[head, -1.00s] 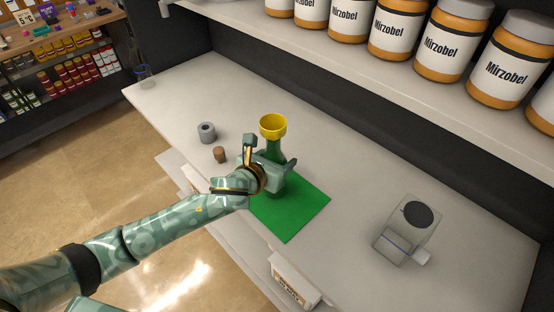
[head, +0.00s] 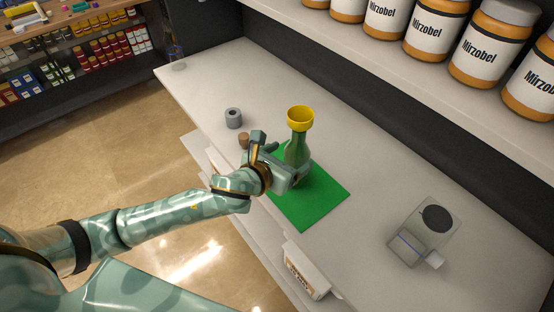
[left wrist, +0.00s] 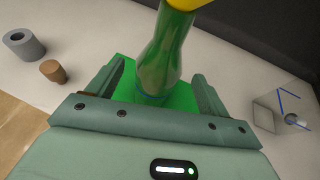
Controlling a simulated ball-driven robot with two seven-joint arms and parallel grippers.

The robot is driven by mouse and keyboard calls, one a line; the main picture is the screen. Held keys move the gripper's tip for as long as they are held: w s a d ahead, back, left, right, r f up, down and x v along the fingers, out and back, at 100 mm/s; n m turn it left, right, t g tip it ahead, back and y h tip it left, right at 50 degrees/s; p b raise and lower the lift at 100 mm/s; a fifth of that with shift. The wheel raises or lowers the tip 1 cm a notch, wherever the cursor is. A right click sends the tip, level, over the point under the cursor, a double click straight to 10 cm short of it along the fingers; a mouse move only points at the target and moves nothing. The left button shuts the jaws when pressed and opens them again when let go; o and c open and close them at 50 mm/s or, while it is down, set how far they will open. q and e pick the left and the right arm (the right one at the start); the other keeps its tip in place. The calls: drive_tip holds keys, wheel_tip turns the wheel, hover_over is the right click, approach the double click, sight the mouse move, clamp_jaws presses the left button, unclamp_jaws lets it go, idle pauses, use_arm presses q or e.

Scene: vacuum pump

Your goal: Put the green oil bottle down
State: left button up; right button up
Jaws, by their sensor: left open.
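The green oil bottle (head: 298,151) stands upright on the green mat (head: 317,198), with a yellow funnel (head: 300,118) in its top. In the left wrist view the bottle (left wrist: 163,55) rises ahead of the jaws, its base on the mat. My left gripper (head: 285,168) is open, with one finger on each side of the bottle's lower part. In the left wrist view the fingers (left wrist: 160,88) stand apart with gaps to the bottle. My right gripper is not in view.
A grey ring (head: 233,118) and a brown cork (head: 244,141) sit left of the mat. A transparent box-shaped device with a dark round top (head: 436,219) stands at the right. A shelf of Mirzobel jars (head: 490,43) overhangs the back. The counter behind the bottle is clear.

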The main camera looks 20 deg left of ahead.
use_arm(q)
drive_tip(key=v, duration=0.5)
drive_tip(key=shift+s+a+r, duration=0.1)
drive_tip(key=shift+s, duration=0.25)
